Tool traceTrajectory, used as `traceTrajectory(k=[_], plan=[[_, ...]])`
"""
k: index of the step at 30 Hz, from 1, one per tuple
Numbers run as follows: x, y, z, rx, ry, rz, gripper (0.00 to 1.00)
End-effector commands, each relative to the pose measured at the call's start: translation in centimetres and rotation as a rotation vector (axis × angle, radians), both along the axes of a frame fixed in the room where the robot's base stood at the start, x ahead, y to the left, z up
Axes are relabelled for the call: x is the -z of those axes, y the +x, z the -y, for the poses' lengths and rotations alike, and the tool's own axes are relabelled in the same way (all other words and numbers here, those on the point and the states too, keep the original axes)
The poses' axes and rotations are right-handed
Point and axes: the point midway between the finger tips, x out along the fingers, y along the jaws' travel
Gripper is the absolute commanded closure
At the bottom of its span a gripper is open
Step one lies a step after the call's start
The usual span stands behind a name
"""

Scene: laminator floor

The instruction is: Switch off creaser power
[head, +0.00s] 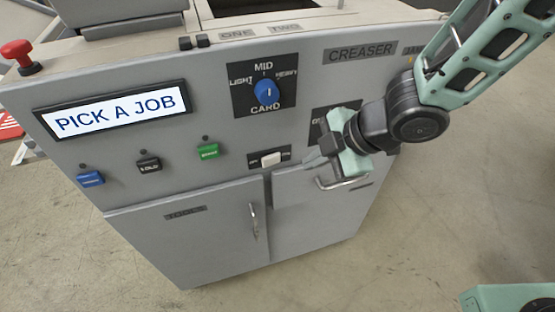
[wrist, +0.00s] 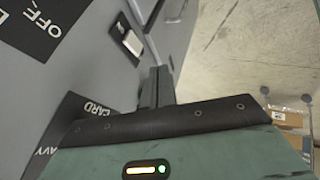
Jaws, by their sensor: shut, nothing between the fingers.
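The grey creaser cabinet has a CREASER label (head: 361,51) at its upper right. A white rocker switch (head: 270,159) sits on a small dark plate with a label at each end, too small to read. The rocker also shows in the wrist view (wrist: 128,40). A dark plate (head: 318,124) with lettering is mostly hidden behind my gripper in the head view; in the wrist view a plate (wrist: 38,32) reads OFF.
A blue LIGHT/MID/HEAVY/CARD dial (head: 266,93) is above the rocker. Green (head: 208,151), black (head: 149,163) and blue (head: 91,179) buttons line the left. A display (head: 115,113) reads PICK A JOB. A red mushroom button (head: 20,55) stands at the top left. A drawer handle (head: 335,183) protrudes below my gripper.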

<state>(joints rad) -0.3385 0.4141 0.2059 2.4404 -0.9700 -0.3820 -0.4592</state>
Motion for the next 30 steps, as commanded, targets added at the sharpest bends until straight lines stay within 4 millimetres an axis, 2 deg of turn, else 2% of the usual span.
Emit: traceTrajectory(k=[7,11,26,30], plan=[[0.1,0.0,0.0,0.001,0.000,-0.001,1.00],[0.8,0.2,-0.5,0.000,0.000,-0.001,1.00],[8.3,2.1,-5.7,-0.003,-0.002,-0.003,1.00],[7.8,4.1,-6.7,0.002,0.000,0.000,1.00]])
